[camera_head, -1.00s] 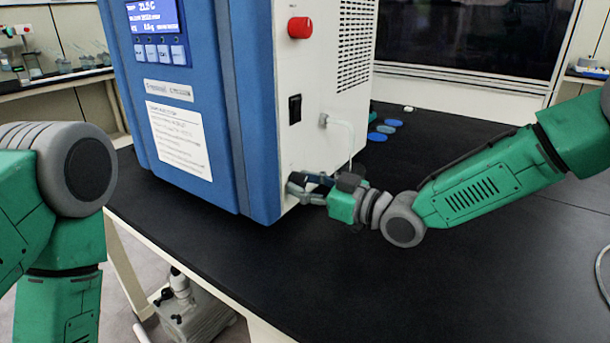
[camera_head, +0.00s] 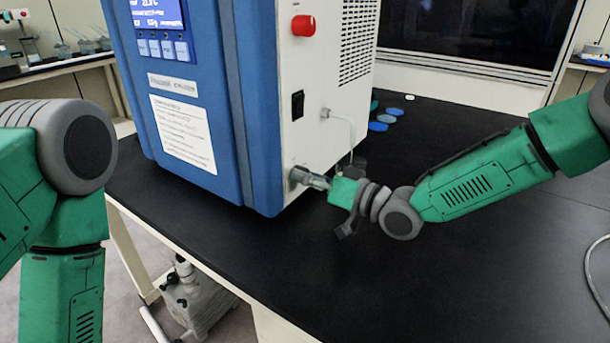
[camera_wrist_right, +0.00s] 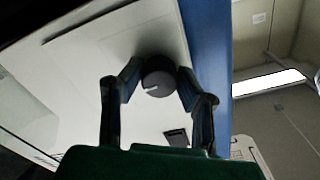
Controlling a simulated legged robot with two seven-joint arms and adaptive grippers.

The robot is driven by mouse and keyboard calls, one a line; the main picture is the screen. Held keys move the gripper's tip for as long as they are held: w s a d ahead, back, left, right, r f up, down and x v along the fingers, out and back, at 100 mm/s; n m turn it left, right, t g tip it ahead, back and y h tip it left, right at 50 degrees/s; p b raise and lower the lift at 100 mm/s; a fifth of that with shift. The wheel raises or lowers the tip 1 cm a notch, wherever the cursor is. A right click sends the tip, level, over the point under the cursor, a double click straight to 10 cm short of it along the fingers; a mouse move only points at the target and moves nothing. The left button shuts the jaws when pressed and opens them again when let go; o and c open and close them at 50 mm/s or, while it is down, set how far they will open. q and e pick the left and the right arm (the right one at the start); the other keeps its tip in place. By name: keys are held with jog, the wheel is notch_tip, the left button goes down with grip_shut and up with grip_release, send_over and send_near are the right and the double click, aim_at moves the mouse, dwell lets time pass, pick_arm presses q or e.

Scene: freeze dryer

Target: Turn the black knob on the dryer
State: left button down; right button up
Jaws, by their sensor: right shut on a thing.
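The freeze dryer (camera_head: 325,90) is a blue and white box on the black table. In the right wrist view, the round black knob (camera_wrist_right: 158,74) with a short white mark sits on the dryer's white side panel. My right gripper (camera_head: 303,178) is at the low front part of that panel. In the wrist view its two fingers (camera_wrist_right: 158,84) lie on either side of the knob, and it is shut on it.
Above the gripper are a black rocker switch (camera_head: 297,104), a red button (camera_head: 303,26) and a white hose (camera_head: 345,122). Blue discs (camera_head: 378,126) lie behind on the table (camera_head: 300,270). The table's front area is clear. A pump (camera_head: 195,300) stands below.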

jog(key=shift+w+d+r, duration=0.15)
jog(key=shift+w+r, duration=0.1)
jog(key=shift+r, duration=0.15)
jog(key=o, duration=1.1)
jog(key=shift+f, duration=0.25)
jog(key=shift+s, duration=0.1)
jog(key=v, duration=1.2)
jog(key=shift+f, duration=0.1)
